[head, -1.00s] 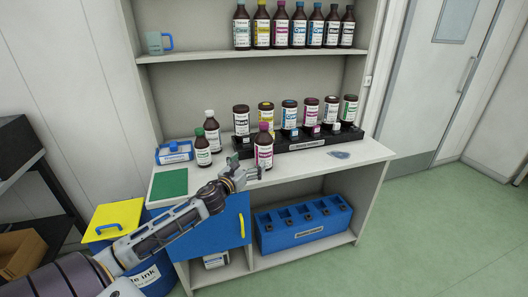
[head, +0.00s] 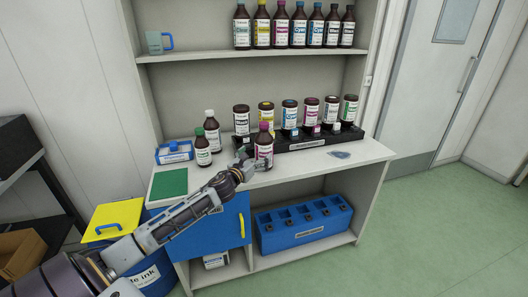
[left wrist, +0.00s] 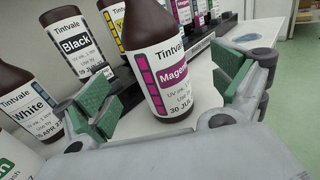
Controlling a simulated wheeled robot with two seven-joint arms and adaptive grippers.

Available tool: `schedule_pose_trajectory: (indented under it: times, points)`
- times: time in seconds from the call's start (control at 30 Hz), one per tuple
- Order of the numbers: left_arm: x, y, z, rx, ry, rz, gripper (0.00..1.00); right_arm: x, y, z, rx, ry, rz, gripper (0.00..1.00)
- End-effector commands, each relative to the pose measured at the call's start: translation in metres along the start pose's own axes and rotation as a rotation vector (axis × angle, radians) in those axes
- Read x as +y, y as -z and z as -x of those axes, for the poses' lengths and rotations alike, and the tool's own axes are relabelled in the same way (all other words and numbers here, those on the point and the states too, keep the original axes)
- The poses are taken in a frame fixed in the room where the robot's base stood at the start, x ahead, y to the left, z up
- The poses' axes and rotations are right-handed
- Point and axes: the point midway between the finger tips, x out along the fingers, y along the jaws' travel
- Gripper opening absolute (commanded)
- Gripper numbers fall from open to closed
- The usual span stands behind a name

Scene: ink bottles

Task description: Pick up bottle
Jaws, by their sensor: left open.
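A dark brown bottle with a pink cap and a magenta label, the magenta bottle (head: 264,147), stands upright on the white counter in front of the black rack. It fills the middle of the left wrist view (left wrist: 168,60), between the green-padded fingers. My right gripper is not in view.
A black rack (head: 306,142) with several bottles stands behind. A white-capped bottle (head: 210,124) and a green-capped bottle (head: 202,148) stand to the left, near a blue tray (head: 174,152) and a green mat (head: 169,182). The counter's right side is mostly clear.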

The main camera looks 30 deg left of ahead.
Motion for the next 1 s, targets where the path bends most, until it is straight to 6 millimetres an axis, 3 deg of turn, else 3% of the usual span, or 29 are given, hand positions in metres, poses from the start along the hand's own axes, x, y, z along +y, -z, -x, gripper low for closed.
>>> schedule_pose_trajectory:
  times: [0.43, 1.0]
  points:
    - [0.000, 0.000, -0.024, -0.001, 0.001, 0.000, 0.96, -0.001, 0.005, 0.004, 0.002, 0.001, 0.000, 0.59]
    - [0.000, 0.000, -0.028, 0.000, 0.000, 0.001, 0.96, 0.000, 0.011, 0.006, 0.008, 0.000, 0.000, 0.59]
